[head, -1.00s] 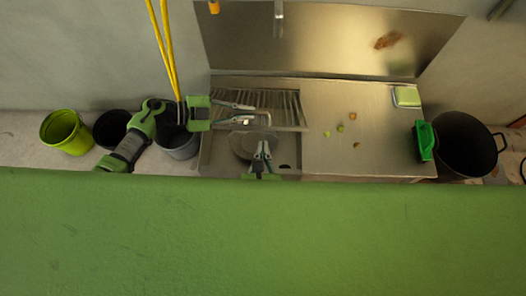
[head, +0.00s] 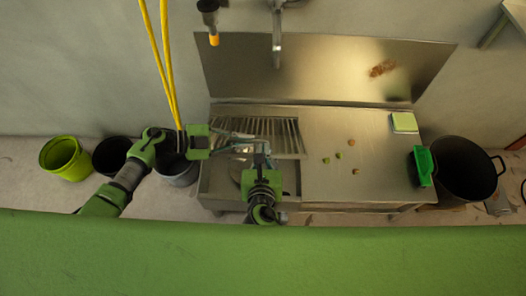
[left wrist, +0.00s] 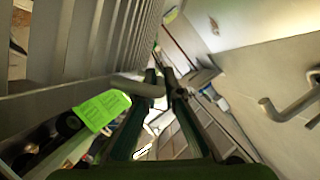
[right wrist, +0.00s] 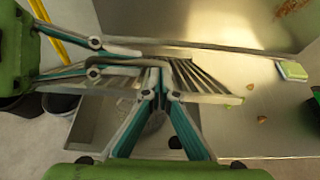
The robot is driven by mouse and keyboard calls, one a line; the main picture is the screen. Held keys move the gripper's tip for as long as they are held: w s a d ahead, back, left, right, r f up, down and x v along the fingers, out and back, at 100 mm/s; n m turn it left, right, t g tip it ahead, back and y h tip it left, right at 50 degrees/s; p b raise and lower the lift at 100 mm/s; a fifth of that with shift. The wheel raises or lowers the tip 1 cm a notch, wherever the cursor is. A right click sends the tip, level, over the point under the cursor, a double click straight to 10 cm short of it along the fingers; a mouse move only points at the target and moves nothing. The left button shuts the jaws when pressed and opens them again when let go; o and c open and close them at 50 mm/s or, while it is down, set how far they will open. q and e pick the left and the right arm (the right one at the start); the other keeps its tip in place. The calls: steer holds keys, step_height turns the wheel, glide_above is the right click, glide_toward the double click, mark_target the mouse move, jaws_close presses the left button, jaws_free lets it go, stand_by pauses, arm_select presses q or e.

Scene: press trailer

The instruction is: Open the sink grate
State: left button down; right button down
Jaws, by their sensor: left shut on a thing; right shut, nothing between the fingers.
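The slatted metal sink grate (head: 285,128) is at the left part of the steel counter. It looks raised at a tilt, with the open sink basin (head: 222,185) showing below it. My left gripper (head: 252,145) comes from the left and is shut on the grate's handle; in the left wrist view the handle (left wrist: 135,86) runs between the fingertips (left wrist: 160,82), beside the slats (left wrist: 75,40). My right gripper (head: 263,155) is shut and empty at the grate's front edge. In the right wrist view its tips (right wrist: 152,68) overlap the grate; I cannot tell whether they touch.
A faucet (head: 277,40) hangs above the back panel. Several food scraps (head: 338,156) and a sponge (head: 403,122) lie on the counter. A green brush (head: 424,165) and a black pot (head: 465,170) are at the right. Buckets (head: 65,158) stand left.

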arm_select(q)
steer(key=shift+w, duration=0.1)
arm_select(e)
steer(key=shift+w+r, duration=0.75)
steer(key=shift+r, duration=0.1)
arm_select(q)
steer(key=c, duration=2.2)
jaws_free()
steer(key=shift+o, duration=0.2)
